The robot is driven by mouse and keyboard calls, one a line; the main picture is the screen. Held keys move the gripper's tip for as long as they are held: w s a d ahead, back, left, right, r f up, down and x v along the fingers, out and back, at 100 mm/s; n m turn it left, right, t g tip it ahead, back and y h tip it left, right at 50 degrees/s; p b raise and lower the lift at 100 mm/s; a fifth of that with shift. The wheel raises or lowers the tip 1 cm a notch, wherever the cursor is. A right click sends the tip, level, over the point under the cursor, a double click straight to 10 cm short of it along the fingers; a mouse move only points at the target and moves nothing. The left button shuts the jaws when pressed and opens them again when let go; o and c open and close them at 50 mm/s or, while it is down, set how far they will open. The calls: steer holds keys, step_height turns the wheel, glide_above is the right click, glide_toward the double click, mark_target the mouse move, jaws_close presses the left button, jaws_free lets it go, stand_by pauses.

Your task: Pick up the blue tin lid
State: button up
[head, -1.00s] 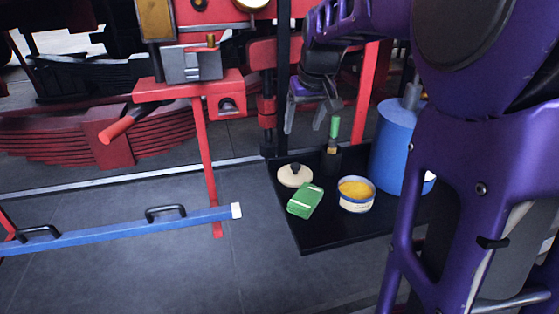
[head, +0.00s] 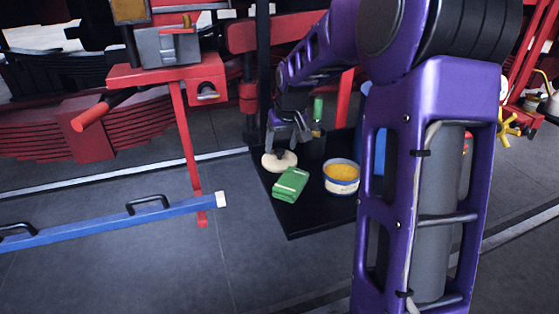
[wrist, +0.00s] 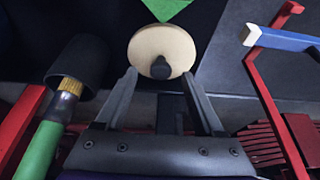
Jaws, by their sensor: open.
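A round cream lid with a dark knob (head: 283,161) lies on the black tray, and it also shows in the wrist view (wrist: 180,45). I see no blue on the lid. A blue-and-white tin (head: 341,181) with yellow contents stands open to its right. My gripper (head: 288,140) is open and empty, pointing down at the lid. In the wrist view the knob lies between the fingertips of my gripper (wrist: 159,75), near their level in the picture. I cannot tell whether the fingers touch the lid.
The black tray (head: 297,219) also holds a green block or cloth (head: 291,184) beside the lid, a green-handled brush (head: 318,110) in a dark cup, and a blue container (head: 374,150) partly hidden by my arm. A red stand (head: 184,135) and blue bar (head: 100,230) are at left.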

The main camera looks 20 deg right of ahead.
steer(key=shift+x, duration=0.9)
steer(key=shift+r, duration=0.1)
jaws_close()
